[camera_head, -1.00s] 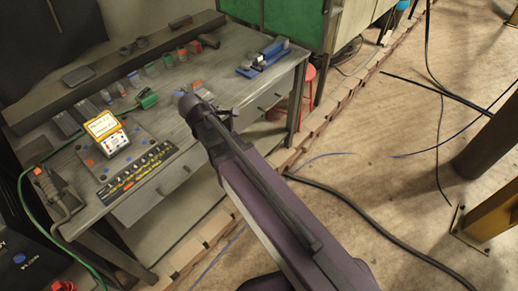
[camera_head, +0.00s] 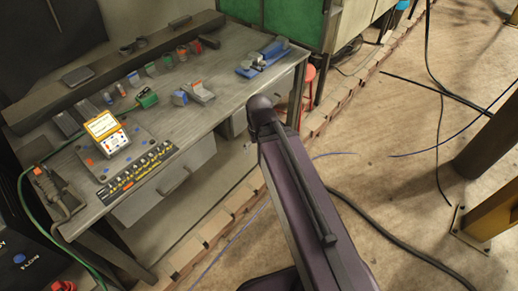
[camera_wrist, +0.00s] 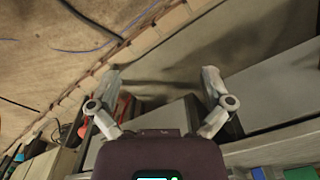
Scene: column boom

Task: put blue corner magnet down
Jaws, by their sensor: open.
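A small blue block (camera_head: 179,98), which looks like the blue corner magnet, rests on the workbench (camera_head: 226,82) in the head view. It sits just left of a grey block with an orange-red mark (camera_head: 198,92), close beside it. My gripper (camera_wrist: 158,84) is open and empty in the wrist view, with its two fingers spread wide. It is off the bench's front side, clear of the blue block. In the head view my arm hides most of the gripper.
A green clamp-like piece (camera_head: 146,98), a yellow-framed meter (camera_head: 106,130) and a blue vise-like tool (camera_head: 263,60) are on the bench. Drawers (camera_head: 164,182) line its front. A red stool (camera_head: 307,78) stands by its right end. Cables cross the floor at right.

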